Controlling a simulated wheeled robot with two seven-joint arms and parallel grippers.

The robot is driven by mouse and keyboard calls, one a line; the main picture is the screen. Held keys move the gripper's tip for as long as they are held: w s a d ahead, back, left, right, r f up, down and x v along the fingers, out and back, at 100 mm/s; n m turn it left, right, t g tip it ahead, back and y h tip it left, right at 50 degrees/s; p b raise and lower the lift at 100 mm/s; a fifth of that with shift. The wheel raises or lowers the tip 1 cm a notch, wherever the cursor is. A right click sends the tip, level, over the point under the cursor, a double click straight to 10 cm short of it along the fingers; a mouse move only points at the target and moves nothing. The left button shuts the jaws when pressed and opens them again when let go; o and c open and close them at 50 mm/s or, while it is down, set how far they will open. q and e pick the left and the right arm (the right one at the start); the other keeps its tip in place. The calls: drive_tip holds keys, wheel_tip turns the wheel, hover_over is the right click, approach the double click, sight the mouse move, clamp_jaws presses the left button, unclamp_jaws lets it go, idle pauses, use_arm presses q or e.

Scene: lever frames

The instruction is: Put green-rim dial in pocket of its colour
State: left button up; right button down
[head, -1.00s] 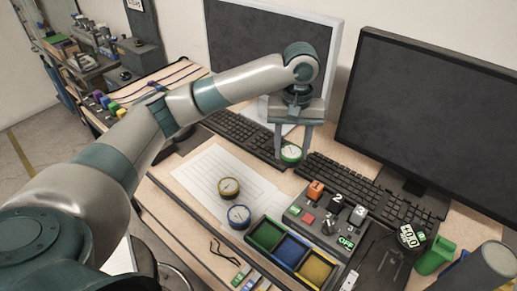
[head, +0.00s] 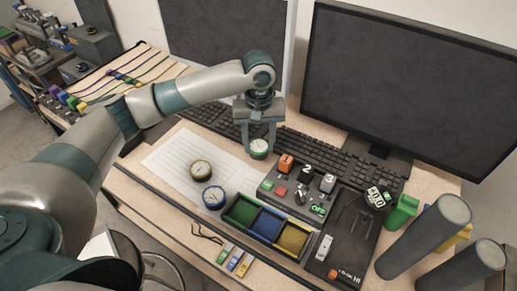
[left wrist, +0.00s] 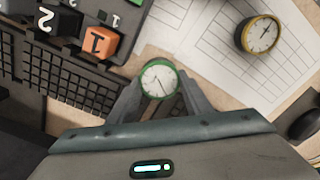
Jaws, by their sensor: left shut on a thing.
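The green-rim dial (head: 259,148) has a white face and is held between the fingers of my left gripper (head: 259,140), above the desk near the keyboards. In the left wrist view the dial (left wrist: 160,80) sits between the two fingertips, face towards the camera. The pocket tray has a green pocket (head: 240,211), a blue pocket (head: 267,225) and a yellow pocket (head: 293,239); all three look empty. The tray lies below and nearer than the held dial. My right gripper is not in view.
A yellow-rim dial (head: 201,170) lies on the paper sheet (head: 190,155), and a blue-rim dial (head: 214,197) lies near its edge. A switch box (head: 290,193) with numbered blocks stands just behind the tray. Two monitors (head: 400,90) stand behind. Grey cylinders (head: 425,237) are at the right.

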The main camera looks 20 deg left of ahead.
sight(259, 144)
use_arm(q)
wheel_tip(259, 144, down, 2)
drive_tip(key=shift+p, duration=0.3)
drive_tip(key=shift+f, duration=0.55)
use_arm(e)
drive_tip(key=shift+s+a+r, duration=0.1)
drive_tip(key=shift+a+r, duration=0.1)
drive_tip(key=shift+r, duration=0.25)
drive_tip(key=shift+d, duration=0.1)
use_arm(q)
drive_tip(key=shift+f, duration=0.1)
drive_tip(key=o, duration=1.1)
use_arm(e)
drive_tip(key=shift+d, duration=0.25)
